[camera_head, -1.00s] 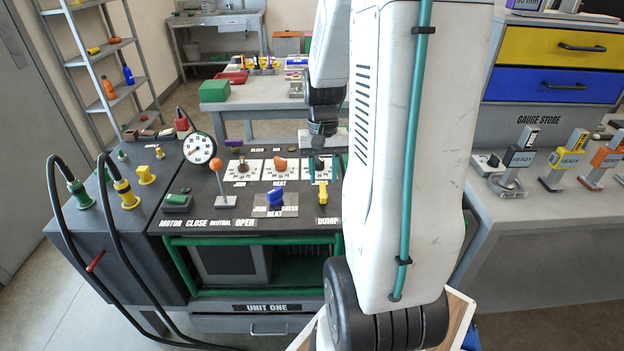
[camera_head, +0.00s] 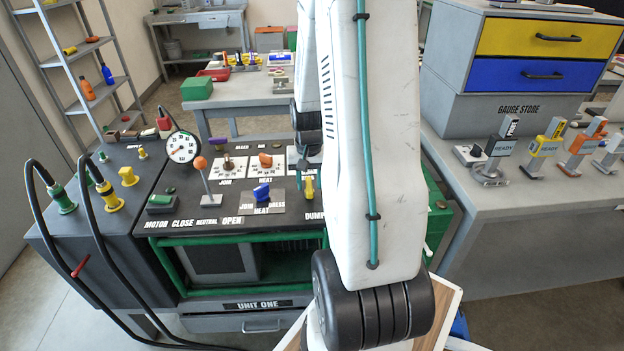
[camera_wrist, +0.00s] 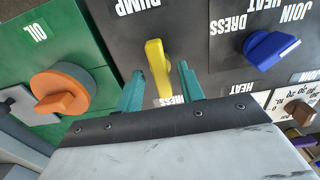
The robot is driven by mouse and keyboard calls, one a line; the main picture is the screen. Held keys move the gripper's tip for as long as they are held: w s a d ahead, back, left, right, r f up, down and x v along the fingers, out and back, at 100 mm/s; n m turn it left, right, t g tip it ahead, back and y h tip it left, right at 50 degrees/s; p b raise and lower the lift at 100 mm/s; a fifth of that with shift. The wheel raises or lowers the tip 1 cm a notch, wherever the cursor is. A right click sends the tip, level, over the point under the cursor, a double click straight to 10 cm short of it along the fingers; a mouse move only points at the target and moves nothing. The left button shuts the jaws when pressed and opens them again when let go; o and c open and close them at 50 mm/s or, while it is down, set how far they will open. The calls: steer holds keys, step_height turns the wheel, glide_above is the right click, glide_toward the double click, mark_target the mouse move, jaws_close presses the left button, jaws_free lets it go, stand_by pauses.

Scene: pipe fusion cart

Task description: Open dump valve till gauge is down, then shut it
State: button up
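The yellow dump valve handle (camera_head: 309,188) stands on the dark panel of the cart, by the DUMP label. In the wrist view the yellow handle (camera_wrist: 155,66) lies between the two teal fingers of my gripper (camera_wrist: 161,72). The fingers are apart, with a gap visible on each side of the handle.
A blue selector knob (camera_head: 262,193) sits left of the dump handle. An orange-topped lever (camera_head: 201,164) stands farther left. In the wrist view an orange knob (camera_wrist: 62,90) on a green OIL housing (camera_wrist: 45,45) is close on the left. Hoses loop at the cart's left.

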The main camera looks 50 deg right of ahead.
jaws_close()
steer(key=shift+n, duration=0.3)
steer(key=n, duration=0.8)
steer(key=shift+n, duration=0.4)
steer(key=n, duration=0.4)
steer(key=shift+n, duration=0.3)
steer(key=shift+d+r+n, duration=0.1)
steer(key=shift+n, duration=1.8)
